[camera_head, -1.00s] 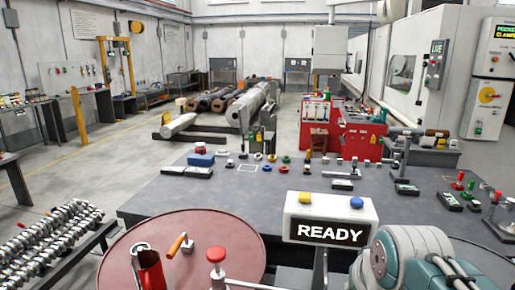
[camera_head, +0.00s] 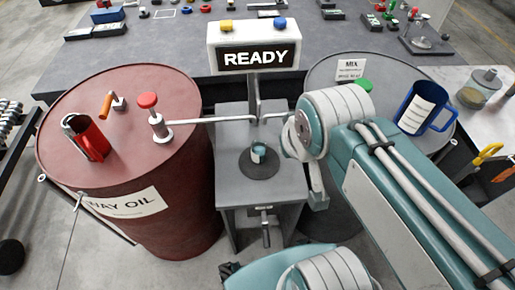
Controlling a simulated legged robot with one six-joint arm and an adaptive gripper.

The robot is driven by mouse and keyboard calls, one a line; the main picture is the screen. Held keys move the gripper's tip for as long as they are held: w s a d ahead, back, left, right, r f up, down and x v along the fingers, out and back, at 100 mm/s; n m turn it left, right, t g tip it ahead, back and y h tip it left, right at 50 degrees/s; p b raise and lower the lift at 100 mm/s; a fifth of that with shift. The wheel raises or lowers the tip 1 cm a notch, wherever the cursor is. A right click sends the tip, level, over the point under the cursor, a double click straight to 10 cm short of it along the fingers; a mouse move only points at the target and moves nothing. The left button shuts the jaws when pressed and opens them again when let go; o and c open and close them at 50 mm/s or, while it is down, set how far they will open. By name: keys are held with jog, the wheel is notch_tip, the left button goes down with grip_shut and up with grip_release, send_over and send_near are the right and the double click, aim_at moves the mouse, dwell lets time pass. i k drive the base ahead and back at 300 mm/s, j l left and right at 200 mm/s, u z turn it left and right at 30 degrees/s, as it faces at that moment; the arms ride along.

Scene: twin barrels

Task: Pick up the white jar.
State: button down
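No plainly white jar stands out. A small pale cup-like container with a teal band (camera_head: 258,153) stands on a dark round pad between the two barrels; I cannot tell if it is the jar. A clear jar with a grey lid and olive contents (camera_head: 478,90) stands on the pale table at the far right. My teal and white arm crosses the right half of the picture, with its folded joint beside the narrow stand. I cannot make out my gripper's fingers.
A red WAY OIL barrel (camera_head: 125,212) at left carries a red can (camera_head: 88,140) and a red-capped pump (camera_head: 150,110). A grey-topped barrel (camera_head: 390,75) at right carries a blue jug (camera_head: 422,110). A READY sign (camera_head: 253,55) stands behind the narrow grey stand (camera_head: 262,195).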

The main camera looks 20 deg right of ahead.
aim_at(259, 146)
jog(key=k+l+z, duration=0.1)
jog(key=z, duration=0.35)
jog(key=l+z, duration=0.25)
jog(key=z, duration=0.2)
jog(key=k+l+z, duration=0.1)
jog(key=z, duration=0.4)
jog(key=k+l+u, duration=0.1)
jog(key=u, duration=1.4)
jog(key=i+j+z, duration=0.1)
jog(key=j+z, duration=0.15)
jog(key=j, duration=0.65)
jog(key=j+z, duration=0.3)
jog(key=j, duration=0.55)
